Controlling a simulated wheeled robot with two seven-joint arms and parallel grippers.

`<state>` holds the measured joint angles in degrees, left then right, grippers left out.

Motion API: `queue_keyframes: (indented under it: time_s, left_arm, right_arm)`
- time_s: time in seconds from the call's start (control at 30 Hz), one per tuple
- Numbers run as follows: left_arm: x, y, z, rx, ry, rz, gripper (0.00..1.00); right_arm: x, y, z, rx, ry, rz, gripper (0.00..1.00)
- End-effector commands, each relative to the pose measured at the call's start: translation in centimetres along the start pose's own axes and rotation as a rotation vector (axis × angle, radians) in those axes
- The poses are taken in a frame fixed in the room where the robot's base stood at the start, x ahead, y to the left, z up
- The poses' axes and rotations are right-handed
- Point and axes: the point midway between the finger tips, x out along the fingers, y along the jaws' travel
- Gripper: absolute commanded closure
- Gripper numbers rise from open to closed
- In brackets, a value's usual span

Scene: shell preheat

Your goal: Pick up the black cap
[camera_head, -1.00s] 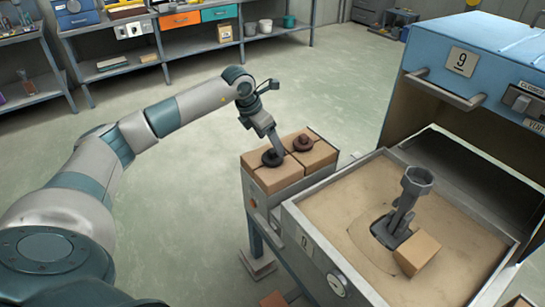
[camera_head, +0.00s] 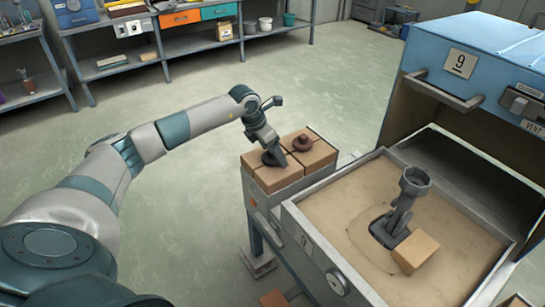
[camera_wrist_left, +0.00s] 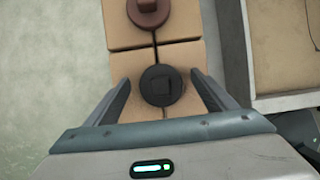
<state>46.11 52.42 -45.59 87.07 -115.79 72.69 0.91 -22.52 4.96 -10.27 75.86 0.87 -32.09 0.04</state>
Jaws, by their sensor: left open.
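The black cap (camera_wrist_left: 161,86) is a dark round disc with a square knob, lying on a tan block in the left wrist view. In the head view the black cap (camera_head: 271,158) is partly hidden by my left gripper (camera_head: 275,155). My left gripper (camera_wrist_left: 162,92) is open, with one finger on each side of the cap and a gap on both sides. I cannot tell how far the fingertips are above the block. My right gripper is not in view.
A brown cap (camera_head: 303,142) sits on the neighbouring tan block, just beyond the black one; it also shows in the left wrist view (camera_wrist_left: 148,12). A sand-filled tray (camera_head: 345,200) with a grey funnel-topped piece (camera_head: 408,205) stands to the right, before the open blue oven (camera_head: 480,60).

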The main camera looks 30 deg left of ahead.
Motion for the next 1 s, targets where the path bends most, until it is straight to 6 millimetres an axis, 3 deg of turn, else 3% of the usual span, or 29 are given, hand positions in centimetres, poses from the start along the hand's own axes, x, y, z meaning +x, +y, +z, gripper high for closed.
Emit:
queue_keyframes:
  time_s: [0.3, 0.47, 0.5, 1.0]
  left_arm:
    - [0.0, 0.0, 0.0, 0.0, 0.0, 0.0, 0.25]
    - [0.0, 0.0, 0.0, 0.0, 0.0, 0.0, 0.63]
    - [-0.1, 0.0, 0.0, 0.0, 0.0, 0.0, 0.66]
    - [-1.1, 0.0, 0.6, 0.002, -0.004, 0.001, 0.67]
  right_arm:
    - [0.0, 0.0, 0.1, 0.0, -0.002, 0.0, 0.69]
    - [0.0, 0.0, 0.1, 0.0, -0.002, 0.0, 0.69]
    - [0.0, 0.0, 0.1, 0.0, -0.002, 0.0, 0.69]
    - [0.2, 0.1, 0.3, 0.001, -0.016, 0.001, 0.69]
